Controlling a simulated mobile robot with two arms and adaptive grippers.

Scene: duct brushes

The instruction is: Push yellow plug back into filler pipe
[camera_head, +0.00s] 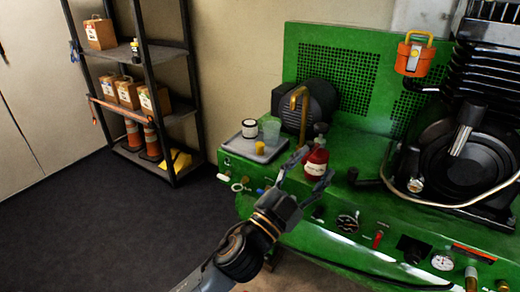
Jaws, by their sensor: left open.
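A small yellow plug (259,148) stands on a grey tray (240,149) at the left end of the green machine (350,140). A bent brass-coloured pipe (294,100) rises behind the tray's right side; I cannot tell whether it is the filler pipe. My left gripper (308,168) is open in front of the machine, right of the plug and apart from it. A red bottle (316,162) shows between its fingers; I cannot tell whether they touch it. My right gripper is not in view.
A white-labelled jar (249,128) and a translucent cup (271,131) crowd the tray behind the plug. A black elbow (367,180) sticks out right of the bottle. A shelf (120,52) stands left; the dark floor between is clear.

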